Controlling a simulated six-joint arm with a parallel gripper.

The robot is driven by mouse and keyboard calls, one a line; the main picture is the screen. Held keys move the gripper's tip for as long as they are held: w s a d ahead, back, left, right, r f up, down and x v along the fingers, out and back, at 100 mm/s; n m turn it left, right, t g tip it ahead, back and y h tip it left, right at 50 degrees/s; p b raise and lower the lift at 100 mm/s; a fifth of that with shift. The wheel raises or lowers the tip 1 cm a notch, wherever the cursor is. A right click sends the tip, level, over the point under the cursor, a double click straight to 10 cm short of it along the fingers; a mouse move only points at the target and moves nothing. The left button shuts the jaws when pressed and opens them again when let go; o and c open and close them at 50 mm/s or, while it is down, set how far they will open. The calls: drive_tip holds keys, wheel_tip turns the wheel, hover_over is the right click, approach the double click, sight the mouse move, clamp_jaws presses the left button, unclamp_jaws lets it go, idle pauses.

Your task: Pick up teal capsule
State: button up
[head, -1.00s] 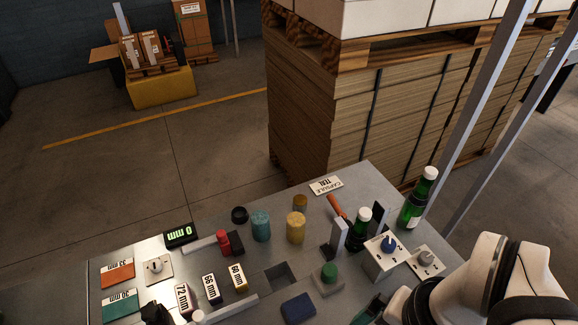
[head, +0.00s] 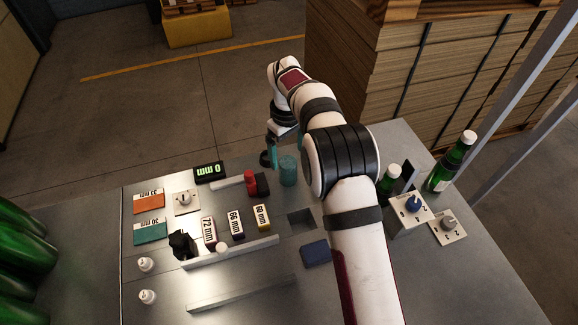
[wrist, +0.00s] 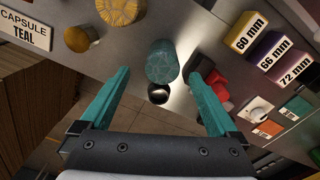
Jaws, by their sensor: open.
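The teal capsule (head: 288,171) is a textured teal cylinder standing on the grey table near its far edge. In the wrist view the teal capsule (wrist: 161,60) shows between and beyond the fingertips. My gripper (wrist: 160,78) is open, with its two teal fingers spread to either side and nothing held. In the head view my gripper (head: 284,152) is over the far table edge by the capsule, partly hidden by my arm. A sign reading CAPSULE TEAL (wrist: 24,29) lies at the upper left of the wrist view.
A black round piece (wrist: 158,94) sits close to the capsule. A red part (head: 250,182) stands to its left. A large gold cylinder (wrist: 118,9) and a smaller one (wrist: 80,39) lie to the left in the wrist view. Green bottles (head: 452,163) stand at the right.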

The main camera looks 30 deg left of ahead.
sight(287, 162)
drive_tip(key=f, duration=0.6)
drive_tip(key=shift+s+f, duration=0.2)
drive_tip(key=shift+f, duration=0.05)
drive_tip(key=c, duration=1.4)
drive_tip(key=r, duration=0.9)
drive_tip(key=shift+w+d+r, duration=0.15)
drive_tip(key=shift+d+r, duration=0.05)
drive_tip(key=shift+r, duration=0.15)
drive_tip(key=w+d+r+m, duration=0.2)
drive_tip(key=d, duration=0.6)
drive_tip(key=w+d+r+m, duration=0.2)
drive_tip(key=d, duration=0.6)
drive_tip(key=w+d+r+m, duration=0.2)
drive_tip(key=d, duration=0.6)
drive_tip(key=shift+d+r, duration=0.1)
drive_tip(key=shift+r, duration=0.3)
